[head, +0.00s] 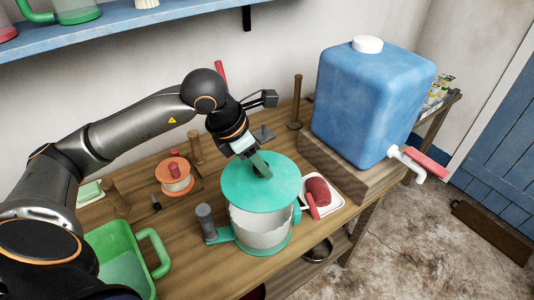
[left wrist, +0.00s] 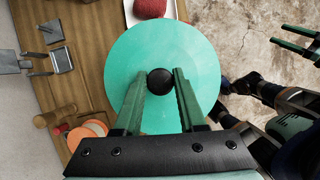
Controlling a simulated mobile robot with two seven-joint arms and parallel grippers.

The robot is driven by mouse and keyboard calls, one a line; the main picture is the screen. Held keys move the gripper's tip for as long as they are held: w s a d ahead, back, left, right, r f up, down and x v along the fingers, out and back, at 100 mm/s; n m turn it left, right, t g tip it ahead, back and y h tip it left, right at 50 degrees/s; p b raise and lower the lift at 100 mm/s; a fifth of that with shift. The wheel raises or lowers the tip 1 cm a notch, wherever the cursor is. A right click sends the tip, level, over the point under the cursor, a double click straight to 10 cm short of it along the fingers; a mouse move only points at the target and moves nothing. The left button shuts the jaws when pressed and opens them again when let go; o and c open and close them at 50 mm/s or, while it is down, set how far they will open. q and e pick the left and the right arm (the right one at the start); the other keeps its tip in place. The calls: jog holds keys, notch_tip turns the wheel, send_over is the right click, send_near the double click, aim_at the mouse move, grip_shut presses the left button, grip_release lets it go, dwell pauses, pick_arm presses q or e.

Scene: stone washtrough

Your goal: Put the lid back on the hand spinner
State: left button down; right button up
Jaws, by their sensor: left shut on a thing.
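The teal round lid (head: 282,186) has a black knob (left wrist: 160,79) at its middle. My left gripper (head: 261,168) is shut on this knob from above. In the left wrist view the lid (left wrist: 190,50) spreads out under the two fingers. The hand spinner (head: 262,222) stands upright on the bench, with a pale bowl, a teal base and a grey-knobbed side handle (head: 206,216). The lid is over the bowl, roughly level, and hides its opening. I cannot tell whether it touches the rim. My right gripper (left wrist: 296,38) shows at the left wrist view's right edge, its fingers apart.
A white tray (head: 336,207) with a dark red item lies close right of the spinner. A green tub (head: 115,238) stands at front left. An orange spool (head: 174,176) is behind it. A blue water tank (head: 365,105) with a tap stands at right on a wooden block.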

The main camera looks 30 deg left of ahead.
aim_at(258, 180)
pick_arm(q)
jog(key=shift+s+f, duration=0.25)
jog(key=shift+f, duration=0.2)
jog(key=shift+f+b, duration=0.35)
jog(key=shift+b, duration=0.15)
notch_tip(258, 180, down, 3)
jog(key=shift+f+b, duration=0.2)
jog(key=shift+b, duration=1.05)
jog(key=shift+f+b, duration=0.65)
pick_arm(e)
jog(key=shift+s+f, duration=0.2)
jog(key=shift+f, duration=1.1)
jog(key=shift+s+f, duration=0.15)
jog(key=shift+f, duration=1.15)
pick_arm(q)
jog(key=shift+b, duration=0.35)
pick_arm(e)
jog(key=shift+f, duration=0.3)
pick_arm(q)
jog(key=shift+f+b, duration=0.1)
jog(key=shift+b, duration=0.5)
pick_arm(e)
jog(key=shift+f, duration=0.6)
pick_arm(q)
grip_release()
